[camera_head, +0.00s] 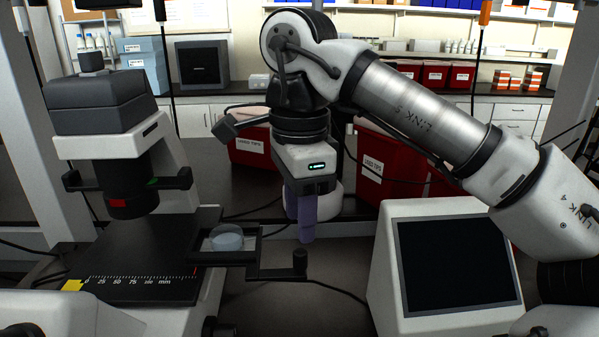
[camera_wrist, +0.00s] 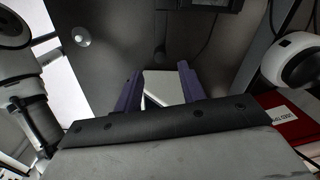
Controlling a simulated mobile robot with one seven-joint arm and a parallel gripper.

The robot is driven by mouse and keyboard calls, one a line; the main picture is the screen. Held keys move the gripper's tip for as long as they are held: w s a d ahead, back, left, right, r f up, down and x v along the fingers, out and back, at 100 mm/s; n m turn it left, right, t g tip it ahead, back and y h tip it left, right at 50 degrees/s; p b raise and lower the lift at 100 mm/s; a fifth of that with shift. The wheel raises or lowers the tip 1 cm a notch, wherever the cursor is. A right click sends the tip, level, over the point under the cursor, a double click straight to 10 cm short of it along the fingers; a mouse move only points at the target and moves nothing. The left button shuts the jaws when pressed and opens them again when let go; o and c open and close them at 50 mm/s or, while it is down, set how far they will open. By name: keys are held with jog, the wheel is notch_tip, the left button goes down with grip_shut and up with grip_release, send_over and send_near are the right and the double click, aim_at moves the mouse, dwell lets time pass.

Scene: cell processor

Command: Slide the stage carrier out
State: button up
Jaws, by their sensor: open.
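The microscope (camera_head: 120,150) stands at the left in the head view. Its dark stage (camera_head: 150,262) has a millimetre scale along the front. The stage carrier (camera_head: 252,245) sticks out to the right of the stage and holds a clear bluish dish (camera_head: 227,238).
A white device with a dark screen (camera_head: 455,265) stands right of the carrier. Red bins (camera_head: 250,148) stand behind my gripper. A cable runs over the dark table below the handle. Back shelves and counters are farther away.

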notch_tip(320, 180, up, 6)
jog(key=shift+r, duration=0.15)
dwell(0.5)
